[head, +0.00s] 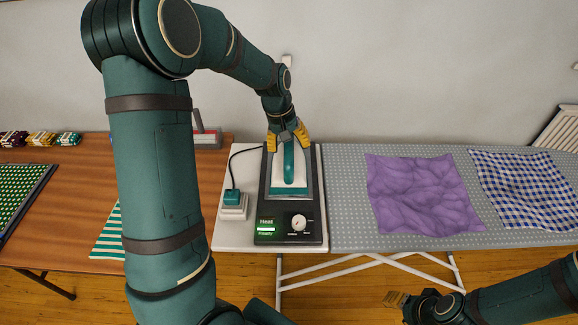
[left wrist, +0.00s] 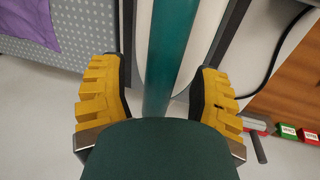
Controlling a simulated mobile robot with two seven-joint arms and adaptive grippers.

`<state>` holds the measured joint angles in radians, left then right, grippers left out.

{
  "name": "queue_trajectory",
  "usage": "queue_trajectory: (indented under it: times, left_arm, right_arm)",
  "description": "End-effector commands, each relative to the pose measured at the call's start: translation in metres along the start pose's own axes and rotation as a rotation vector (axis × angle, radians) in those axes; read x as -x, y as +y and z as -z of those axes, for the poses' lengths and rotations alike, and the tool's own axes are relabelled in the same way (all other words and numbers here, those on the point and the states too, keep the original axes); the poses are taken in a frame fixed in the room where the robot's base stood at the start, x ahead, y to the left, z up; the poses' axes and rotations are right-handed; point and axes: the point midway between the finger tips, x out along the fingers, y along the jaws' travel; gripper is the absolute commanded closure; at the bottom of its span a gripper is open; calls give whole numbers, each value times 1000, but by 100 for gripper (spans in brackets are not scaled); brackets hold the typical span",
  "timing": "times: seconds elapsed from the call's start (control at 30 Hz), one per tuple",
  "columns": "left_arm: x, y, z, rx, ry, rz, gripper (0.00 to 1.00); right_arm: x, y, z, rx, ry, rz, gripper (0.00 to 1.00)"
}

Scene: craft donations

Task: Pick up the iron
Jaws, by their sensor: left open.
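The iron (head: 289,168) has a white body and a teal handle. It rests on a dark heating base (head: 264,206) with a green-lit display and a white dial. My left gripper (head: 288,138) is at the far end of the iron, over its handle. In the left wrist view, its yellow fingers (left wrist: 162,82) are apart, one on each side of the teal handle (left wrist: 172,45). Gaps show between the fingers and the handle. My right gripper (head: 396,299) is low at the lower right, away from the iron; its finger opening is unclear.
The base stands on a white surface (head: 226,236) beside a plug block (head: 233,206) with a black cord. The grey ironing board (head: 345,190) to the right holds a crumpled purple cloth (head: 420,192) and a blue checked cloth (head: 525,188). A wooden table (head: 85,185) is left.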

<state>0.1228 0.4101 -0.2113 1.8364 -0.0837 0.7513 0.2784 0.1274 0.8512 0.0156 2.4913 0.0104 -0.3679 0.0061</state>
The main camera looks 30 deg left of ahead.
Motion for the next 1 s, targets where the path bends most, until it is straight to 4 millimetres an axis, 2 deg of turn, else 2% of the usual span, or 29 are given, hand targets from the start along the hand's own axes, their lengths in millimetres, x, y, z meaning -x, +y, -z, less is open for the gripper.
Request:
queue_trajectory:
  times: [0.23, 0.27, 0.4, 0.43, 0.8, 1.0]
  left_arm:
    - [-1, 0, 0, 0, 0, 0, 38]
    - [-1, 0, 0, 0, 0, 0, 43]
    - [-1, 0, 0, 0, 0, 0, 92]
    - [-1, 0, 0, 0, 0, 0, 100]
    - [3, 1, 1, -1, 4, -2, 100]
    - [26, 6, 1, -1, 7, -3, 100]
  right_arm:
    - [0, 0, 0, 0, 0, 0, 53]
    - [0, 0, 0, 0, 0, 0, 53]
    - [0, 0, 0, 0, 0, 0, 53]
    - [0, 0, 0, 0, 0, 0, 53]
    - [0, 0, 0, 0, 0, 0, 53]
    - [4, -2, 2, -1, 4, 0, 53]
